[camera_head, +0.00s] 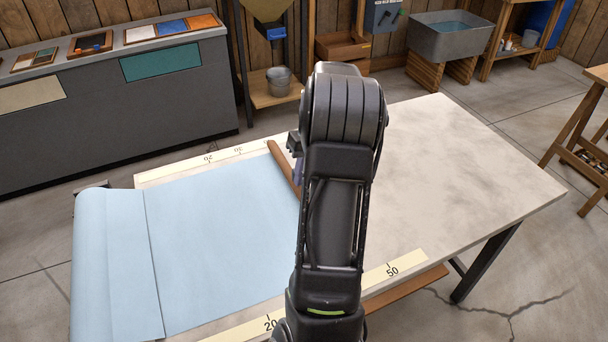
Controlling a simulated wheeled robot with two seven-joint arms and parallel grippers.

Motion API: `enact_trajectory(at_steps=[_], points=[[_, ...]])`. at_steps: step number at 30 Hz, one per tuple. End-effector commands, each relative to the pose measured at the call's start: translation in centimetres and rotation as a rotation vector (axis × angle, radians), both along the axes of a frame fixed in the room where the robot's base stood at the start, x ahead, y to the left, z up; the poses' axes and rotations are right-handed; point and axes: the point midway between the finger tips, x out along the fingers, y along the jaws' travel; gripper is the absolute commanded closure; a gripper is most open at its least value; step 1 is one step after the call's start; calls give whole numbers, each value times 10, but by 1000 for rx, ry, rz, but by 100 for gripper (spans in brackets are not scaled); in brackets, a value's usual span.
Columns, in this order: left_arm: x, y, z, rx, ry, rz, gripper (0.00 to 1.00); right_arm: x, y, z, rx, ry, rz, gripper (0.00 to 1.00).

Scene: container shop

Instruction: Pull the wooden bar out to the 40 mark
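The wooden bar (280,164) lies across the table at the right edge of a pale blue sheet (215,230). The near scale strip (390,271) shows 20 and 50; my arm covers the stretch between, and the bar's near part. One arm of mine, seemingly the right, rises from the bottom centre over the bar. A dark piece of its gripper (294,143) shows beside the bar; its fingers are hidden, so contact is unclear. My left gripper is out of view.
The sheet comes off a roll (90,265) at the table's left end. The table top (460,170) is bare right of my arm. A grey counter (110,110) stands behind at left, a grey sink (450,37) behind at right.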

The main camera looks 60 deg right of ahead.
Motion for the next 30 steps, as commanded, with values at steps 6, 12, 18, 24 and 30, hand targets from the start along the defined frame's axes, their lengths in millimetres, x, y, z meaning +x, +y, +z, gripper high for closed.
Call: enact_trajectory(at_steps=[6, 12, 18, 24, 30], points=[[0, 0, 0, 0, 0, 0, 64, 0, 0, 0, 0, 0, 0, 64], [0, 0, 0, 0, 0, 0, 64, 0, 0, 0, 1, 1, 0, 64], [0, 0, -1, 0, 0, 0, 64, -1, -1, 7, 0, 0, 0, 64], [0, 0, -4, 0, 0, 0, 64, -3, -6, 35, -3, -2, 0, 64], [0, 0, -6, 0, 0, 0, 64, -7, -11, 66, -3, -2, 0, 64]])
